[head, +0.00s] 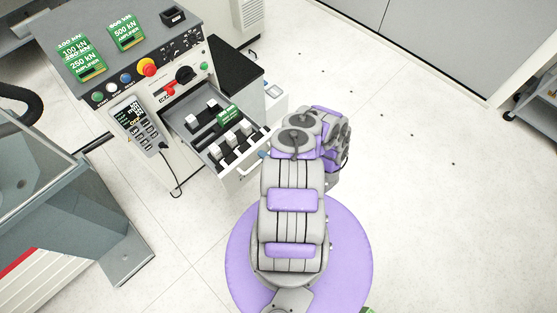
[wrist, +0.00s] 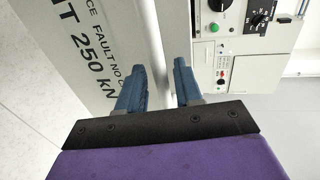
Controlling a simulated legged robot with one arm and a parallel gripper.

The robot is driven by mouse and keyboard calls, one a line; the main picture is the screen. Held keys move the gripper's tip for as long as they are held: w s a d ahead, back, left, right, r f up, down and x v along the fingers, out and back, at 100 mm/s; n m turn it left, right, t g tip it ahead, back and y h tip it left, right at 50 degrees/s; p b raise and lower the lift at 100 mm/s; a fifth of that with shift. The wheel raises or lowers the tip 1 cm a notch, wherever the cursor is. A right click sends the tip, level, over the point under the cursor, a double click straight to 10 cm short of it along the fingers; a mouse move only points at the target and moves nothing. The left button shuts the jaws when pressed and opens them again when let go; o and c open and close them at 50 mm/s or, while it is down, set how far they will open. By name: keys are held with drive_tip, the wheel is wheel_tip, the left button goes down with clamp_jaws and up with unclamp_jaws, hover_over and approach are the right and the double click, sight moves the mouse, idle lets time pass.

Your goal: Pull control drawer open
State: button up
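The control drawer (head: 234,176) stands pulled out of the front of the control console in the head view. Several white switches and a green label show inside it. In the wrist view, a pale bar, which looks like the drawer handle (wrist: 148,30), runs between the two blue fingers of my gripper (wrist: 160,72). In the head view, my arm covers most of the gripper and the right end of the handle.
The console (head: 122,50) carries green amplifier labels, a red button and a hand-held controller (head: 138,124) on its front. A grey machine frame (head: 90,220) stands at the left. The floor (head: 430,200) right of my arm is clear. A trolley (head: 535,120) stands at the far right.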

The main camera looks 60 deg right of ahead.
drive_tip(key=p+v, duration=0.1)
drive_tip(key=v, duration=1.5)
drive_tip(key=shift+s, duration=0.4)
drive_tip(key=shift+w, duration=0.15)
